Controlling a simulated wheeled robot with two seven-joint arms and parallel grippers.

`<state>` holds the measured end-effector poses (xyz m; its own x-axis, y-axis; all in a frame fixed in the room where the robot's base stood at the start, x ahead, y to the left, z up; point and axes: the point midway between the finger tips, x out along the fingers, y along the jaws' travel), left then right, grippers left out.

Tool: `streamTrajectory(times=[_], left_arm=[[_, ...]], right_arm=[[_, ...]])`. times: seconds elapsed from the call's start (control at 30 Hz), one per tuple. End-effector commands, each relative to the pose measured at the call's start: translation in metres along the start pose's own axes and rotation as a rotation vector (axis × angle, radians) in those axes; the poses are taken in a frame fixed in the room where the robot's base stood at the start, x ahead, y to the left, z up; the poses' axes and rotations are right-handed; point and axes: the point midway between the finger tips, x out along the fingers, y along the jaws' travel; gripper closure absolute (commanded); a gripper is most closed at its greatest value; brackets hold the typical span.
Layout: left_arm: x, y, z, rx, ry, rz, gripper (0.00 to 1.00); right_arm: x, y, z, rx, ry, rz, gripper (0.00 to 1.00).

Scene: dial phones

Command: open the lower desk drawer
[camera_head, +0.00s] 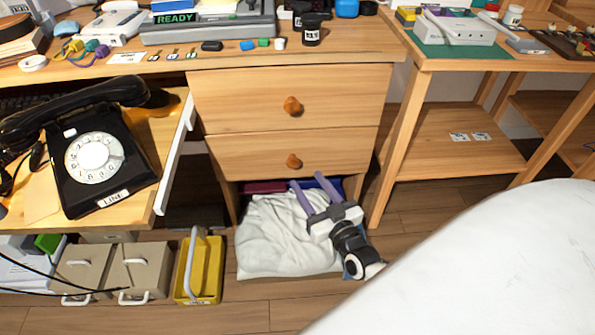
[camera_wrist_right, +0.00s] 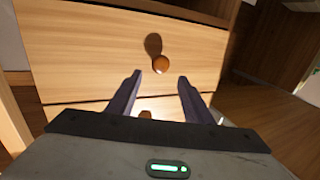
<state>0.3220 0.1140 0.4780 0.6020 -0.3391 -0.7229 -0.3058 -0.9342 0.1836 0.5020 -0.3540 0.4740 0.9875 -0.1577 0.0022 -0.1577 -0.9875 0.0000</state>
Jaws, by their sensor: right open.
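The desk's lower drawer (camera_head: 250,155) is shut, with a round orange-brown knob (camera_head: 293,161) at its middle. The shut upper drawer (camera_head: 240,100) is above it, with a similar knob (camera_head: 292,105). My right gripper (camera_head: 308,184) is open and empty, its two purple fingers just below the lower drawer's front in the picture, pointing toward it. In the right wrist view the fingers (camera_wrist_right: 158,82) stand apart before two drawer fronts. One knob (camera_wrist_right: 161,63) shows beyond the fingertips; another (camera_wrist_right: 146,115) is partly hidden between them. My left gripper is out of view.
A white sack-like bundle (camera_head: 270,240) lies below the drawers, behind my right arm. A yellow caddy (camera_head: 205,270) stands on the floor. At left, an open drawer holds a black dial phone (camera_head: 95,155). A large white surface (camera_head: 480,270) fills the lower right.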

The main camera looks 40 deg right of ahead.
Motion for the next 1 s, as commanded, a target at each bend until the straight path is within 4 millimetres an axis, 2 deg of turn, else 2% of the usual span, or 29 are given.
streamTrajectory(times=[0.1,0.33,0.5,0.77,1.0], left_arm=[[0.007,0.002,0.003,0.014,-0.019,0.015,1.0],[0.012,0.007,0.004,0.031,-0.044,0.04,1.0],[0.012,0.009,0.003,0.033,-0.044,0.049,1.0],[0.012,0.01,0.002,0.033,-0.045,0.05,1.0],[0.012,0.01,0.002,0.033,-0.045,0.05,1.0]], right_arm=[[0.025,0.0,0.002,0.0,0.002,0.0,0.54],[0.059,0.0,0.003,0.001,0.0,0.0,0.54],[0.07,0.0,0.001,0.0,-0.002,-0.001,0.54],[0.071,-0.001,0.001,0.0,-0.002,-0.001,0.54],[0.07,-0.001,0.001,0.0,-0.002,-0.001,0.93]])
